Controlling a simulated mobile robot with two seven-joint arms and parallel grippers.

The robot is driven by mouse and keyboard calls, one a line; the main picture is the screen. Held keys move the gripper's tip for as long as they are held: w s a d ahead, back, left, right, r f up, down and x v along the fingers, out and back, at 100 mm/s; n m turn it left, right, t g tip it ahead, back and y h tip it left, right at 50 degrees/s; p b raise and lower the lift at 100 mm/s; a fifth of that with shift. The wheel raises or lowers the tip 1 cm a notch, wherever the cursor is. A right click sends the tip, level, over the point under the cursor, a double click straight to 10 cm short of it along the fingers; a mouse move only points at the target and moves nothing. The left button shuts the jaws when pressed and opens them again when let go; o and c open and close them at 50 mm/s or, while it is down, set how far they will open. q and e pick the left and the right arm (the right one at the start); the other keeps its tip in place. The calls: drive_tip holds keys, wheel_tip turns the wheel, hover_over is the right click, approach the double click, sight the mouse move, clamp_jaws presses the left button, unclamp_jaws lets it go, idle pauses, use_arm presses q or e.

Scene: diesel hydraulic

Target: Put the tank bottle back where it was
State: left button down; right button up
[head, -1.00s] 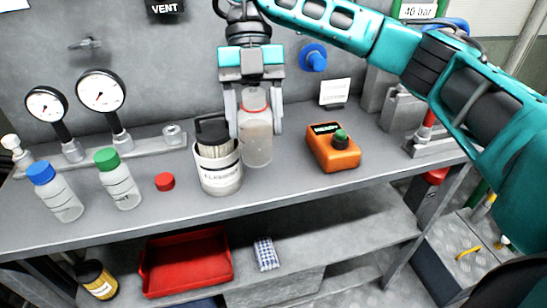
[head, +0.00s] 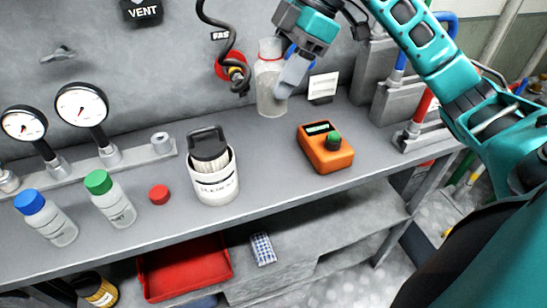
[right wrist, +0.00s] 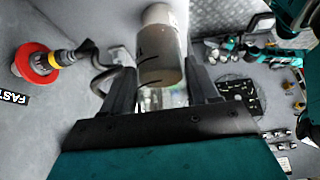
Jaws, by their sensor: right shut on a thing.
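A pale translucent bottle (head: 270,88) with a reddish neck is in my right gripper (head: 290,72), near the back wall. I take it for the tank bottle. It looks upright in the head view; I cannot tell whether its base touches the bench. In the right wrist view the bottle (right wrist: 161,50) sits between the two fingers of my right gripper (right wrist: 160,75). A loose red cap (head: 159,194) lies on the grey bench (head: 270,160). My left gripper is in neither view.
A white filter-element pot (head: 216,188), an orange meter (head: 325,148), a green-capped bottle (head: 111,200) and a blue-capped bottle (head: 47,219) stand on the bench. A black hose (head: 228,45) and red wall disc (head: 230,66) are left of the held bottle. A white card (head: 323,87) is right.

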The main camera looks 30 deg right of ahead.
wheel_tip(320, 180, down, 13)
drive_tip(key=shift+r+b, duration=0.15)
drive_tip(key=shift+b, duration=0.6)
wheel_tip(320, 180, down, 5)
drive_tip(key=shift+f+b, duration=0.1)
drive_tip(key=shift+b, duration=0.2)
drive_tip(key=o, duration=1.2)
drive_tip(key=shift+c, duration=0.2)
drive_tip(key=v, duration=1.2)
drive_tip(key=shift+p, duration=0.4)
